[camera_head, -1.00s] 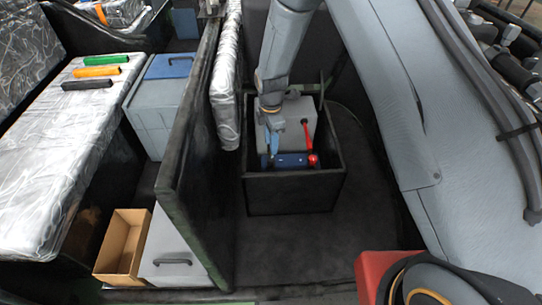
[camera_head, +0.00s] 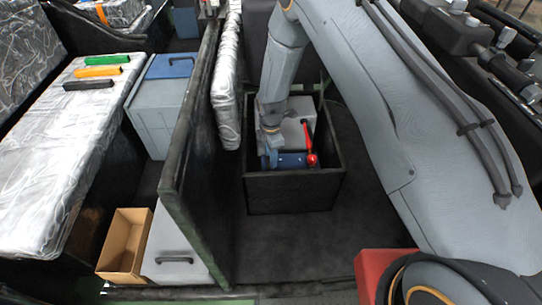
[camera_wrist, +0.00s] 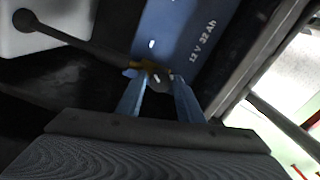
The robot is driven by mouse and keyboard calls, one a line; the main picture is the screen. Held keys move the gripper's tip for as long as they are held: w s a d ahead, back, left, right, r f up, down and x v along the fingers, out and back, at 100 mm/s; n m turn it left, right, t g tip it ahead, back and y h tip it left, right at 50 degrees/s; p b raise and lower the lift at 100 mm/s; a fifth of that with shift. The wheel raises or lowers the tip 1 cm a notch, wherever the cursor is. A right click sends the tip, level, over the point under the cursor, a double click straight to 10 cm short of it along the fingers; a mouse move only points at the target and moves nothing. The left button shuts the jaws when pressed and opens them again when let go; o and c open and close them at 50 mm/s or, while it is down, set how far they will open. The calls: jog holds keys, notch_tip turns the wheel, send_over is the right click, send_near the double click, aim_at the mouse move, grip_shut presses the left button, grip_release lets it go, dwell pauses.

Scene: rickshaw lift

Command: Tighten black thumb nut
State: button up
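The blue battery (camera_wrist: 190,35), marked "12 V 32 Ah", fills the upper middle of the wrist view. It also shows in the head view (camera_head: 292,160), low in the black open box (camera_head: 292,192). My gripper (camera_wrist: 155,76) points down at the battery's edge, its two blue fingers a little apart. A small brass-coloured terminal part (camera_wrist: 150,66) lies between or just beyond the fingertips; I cannot tell whether they touch it. In the head view my gripper is at the box's left side, its tips mostly hidden. I cannot make out the black thumb nut.
A black rod with a round end (camera_wrist: 55,35) reaches toward the terminal. A red lead (camera_head: 308,140) stands at the battery's right. Box walls surround my gripper closely, and a tall black partition (camera_head: 190,160) is to its left. The floor (camera_head: 300,245) in front is clear.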

jog(key=c, duration=0.7)
jog(key=shift+c, duration=0.2)
